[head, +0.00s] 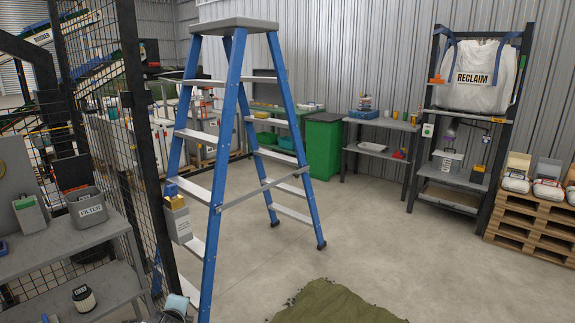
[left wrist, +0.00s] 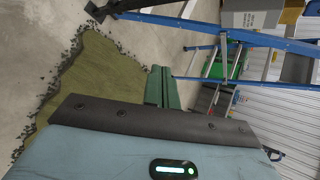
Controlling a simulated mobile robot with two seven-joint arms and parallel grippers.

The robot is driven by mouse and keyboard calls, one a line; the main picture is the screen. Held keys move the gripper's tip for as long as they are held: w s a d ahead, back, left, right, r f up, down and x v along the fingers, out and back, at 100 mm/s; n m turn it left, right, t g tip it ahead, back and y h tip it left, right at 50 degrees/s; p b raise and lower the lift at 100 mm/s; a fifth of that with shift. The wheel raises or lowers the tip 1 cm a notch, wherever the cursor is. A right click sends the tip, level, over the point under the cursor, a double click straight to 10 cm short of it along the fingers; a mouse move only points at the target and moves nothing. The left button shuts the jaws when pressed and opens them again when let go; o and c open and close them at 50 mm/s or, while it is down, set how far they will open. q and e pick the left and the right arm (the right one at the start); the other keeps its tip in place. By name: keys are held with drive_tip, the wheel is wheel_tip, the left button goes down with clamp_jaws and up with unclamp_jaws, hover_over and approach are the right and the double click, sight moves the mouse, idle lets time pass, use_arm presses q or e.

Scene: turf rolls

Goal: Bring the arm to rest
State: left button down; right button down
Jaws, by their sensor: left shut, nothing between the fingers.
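My left gripper (left wrist: 160,86) shows in the left wrist view as two green fingers side by side, shut with nothing between them. It points out over the floor, with green turf (left wrist: 88,85) to the left of it and the blue stepladder (left wrist: 230,33) beyond it to the right. In the head view the turf (head: 335,304) lies on the concrete at the bottom edge, partly cut off. I cannot make out the left gripper's fingers in the head view. My right gripper is in neither view.
The blue stepladder (head: 233,115) stands open at centre left, beside a black mesh fence (head: 128,150). A grey shelf with a filter bin (head: 88,212) is at left. A green bin (head: 322,147), a RECLAIM bag rack (head: 435,150) and pallets (head: 525,228) line the back. Open floor lies centre right.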

use_arm(q)
drive_tip(key=s+d+f+n+h, duration=0.2)
drive_tip(key=s+d+f+n, duration=0.15)
drive_tip(key=s+f, duration=0.45)
drive_tip(key=s+d+f+n+h, duration=0.15)
drive_tip(key=s+f+n, duration=0.3)
drive_tip(key=s, duration=0.45)
drive_tip(key=s+f+n, duration=0.2)
drive_tip(key=s+n, duration=0.2)
drive_tip(key=s, duration=0.6)
drive_tip(key=s+d+f+n+h, duration=0.1)
drive_tip(key=s+n, duration=0.4)
drive_tip(key=s, duration=0.6)
drive_tip(key=shift+d+f, duration=0.25)
drive_tip(key=shift+f, duration=0.15)
